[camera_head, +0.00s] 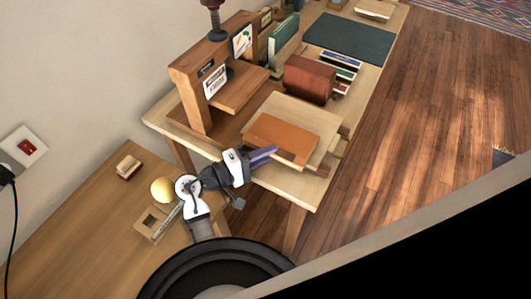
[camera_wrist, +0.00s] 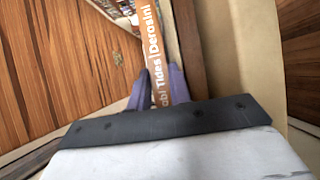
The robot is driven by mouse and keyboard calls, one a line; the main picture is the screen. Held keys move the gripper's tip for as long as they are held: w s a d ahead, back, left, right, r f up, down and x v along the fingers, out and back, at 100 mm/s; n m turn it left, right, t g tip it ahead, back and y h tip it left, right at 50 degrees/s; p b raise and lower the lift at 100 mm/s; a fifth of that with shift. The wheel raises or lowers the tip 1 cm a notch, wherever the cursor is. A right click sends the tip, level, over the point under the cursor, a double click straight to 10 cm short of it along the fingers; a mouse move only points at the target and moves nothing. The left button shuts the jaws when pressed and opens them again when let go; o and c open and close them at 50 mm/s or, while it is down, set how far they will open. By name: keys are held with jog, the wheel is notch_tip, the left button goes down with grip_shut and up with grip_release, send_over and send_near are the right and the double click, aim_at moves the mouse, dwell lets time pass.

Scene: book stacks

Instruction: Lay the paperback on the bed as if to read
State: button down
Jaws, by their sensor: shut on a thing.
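The paperback is an orange book (camera_head: 285,138), cover up, over a pale flat slab (camera_head: 318,117) near the front end of the long light wood table. Its orange spine (camera_wrist: 153,52) with white lettering shows in the wrist view, between the purple fingers. My gripper (camera_head: 272,152) is shut on its near edge; in the wrist view the fingers (camera_wrist: 160,88) are on either side of the spine. I cannot tell whether the book rests on the slab or hangs just above it. A wooden press (camera_head: 192,95) with a dark screw stands left; I cannot tell which surface is the bed.
A reddish-brown box-like object (camera_head: 310,79), striped books (camera_head: 342,64), green books (camera_head: 283,38) and a dark green mat (camera_head: 352,36) lie farther back. A lower desk (camera_head: 95,225) holds a small wooden block (camera_head: 129,166), a yellow ball (camera_head: 162,190) and a wooden frame (camera_head: 152,221). Open floor lies right.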

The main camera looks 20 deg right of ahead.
jog(key=shift+f, duration=0.15)
jog(key=c, duration=1.2)
grip_release()
jog(key=shift+a, duration=0.1)
jog(key=s+a+p, duration=0.1)
jog(key=s+a, duration=0.3)
jog(key=a, duration=0.1)
jog(key=shift+s+a, duration=0.15)
jog(key=shift+a, duration=0.05)
jog(key=shift+c, duration=0.3)
grip_shut()
jog(key=shift+s+d, duration=0.1)
dwell(0.7)
